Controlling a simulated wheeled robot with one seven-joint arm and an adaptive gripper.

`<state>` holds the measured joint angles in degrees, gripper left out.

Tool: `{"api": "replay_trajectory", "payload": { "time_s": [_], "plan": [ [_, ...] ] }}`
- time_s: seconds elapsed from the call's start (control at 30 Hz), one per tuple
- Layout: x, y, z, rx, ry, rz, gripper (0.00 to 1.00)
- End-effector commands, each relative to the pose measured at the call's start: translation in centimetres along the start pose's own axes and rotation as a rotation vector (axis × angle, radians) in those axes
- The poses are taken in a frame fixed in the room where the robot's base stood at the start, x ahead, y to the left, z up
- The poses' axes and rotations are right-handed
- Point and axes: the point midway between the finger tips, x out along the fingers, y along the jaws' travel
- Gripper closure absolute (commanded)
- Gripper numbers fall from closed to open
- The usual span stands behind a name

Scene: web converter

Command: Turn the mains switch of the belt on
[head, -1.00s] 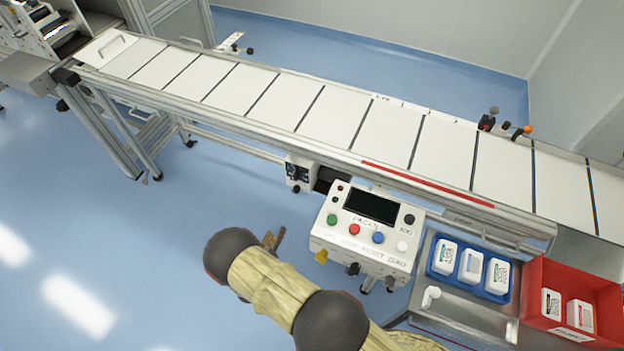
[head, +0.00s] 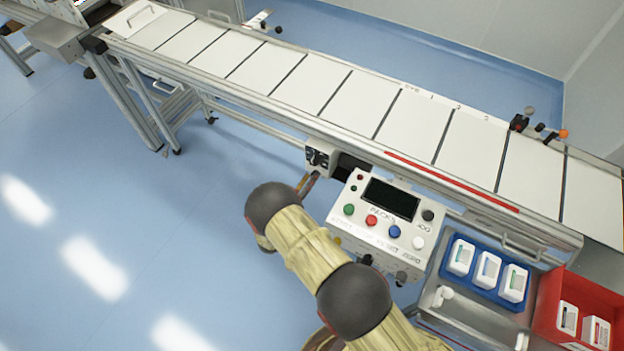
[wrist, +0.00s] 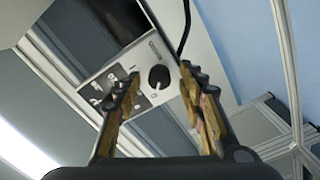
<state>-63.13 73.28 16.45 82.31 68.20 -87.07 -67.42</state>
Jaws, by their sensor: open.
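The belt's switch box (head: 320,157) hangs under the conveyor's front rail, left of the control panel. In the wrist view its labelled plate (wrist: 119,89) carries a black rotary knob (wrist: 158,77), and some smaller fittings partly hidden by the left finger. My gripper (wrist: 160,78) is open, its two fingers on either side of the knob in the picture. The knob appears beyond the fingertips, and I cannot tell the remaining distance. In the head view my gripper (head: 308,184) is just below the switch box.
The white control panel (head: 379,221) with coloured buttons stands right of my gripper. The conveyor belt (head: 352,98) runs above. A blue tray (head: 452,276) and a red bin (head: 549,291) with bottles are at the lower right. Floor to the left is clear.

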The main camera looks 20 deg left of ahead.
Motion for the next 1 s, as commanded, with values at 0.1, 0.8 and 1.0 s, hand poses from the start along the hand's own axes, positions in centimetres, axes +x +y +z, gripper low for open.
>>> {"api": "replay_trajectory", "payload": {
  "time_s": [0.1, 0.8, 1.0],
  "plan": [
    [0.69, -0.01, 0.12, 0.0, -0.002, 0.0, 0.6],
    [0.81, 0.01, 0.03, 0.0, 0.0, -0.001, 0.84],
    [0.81, 0.0, 0.03, 0.001, 0.0, -0.001, 0.95]
  ]
}}
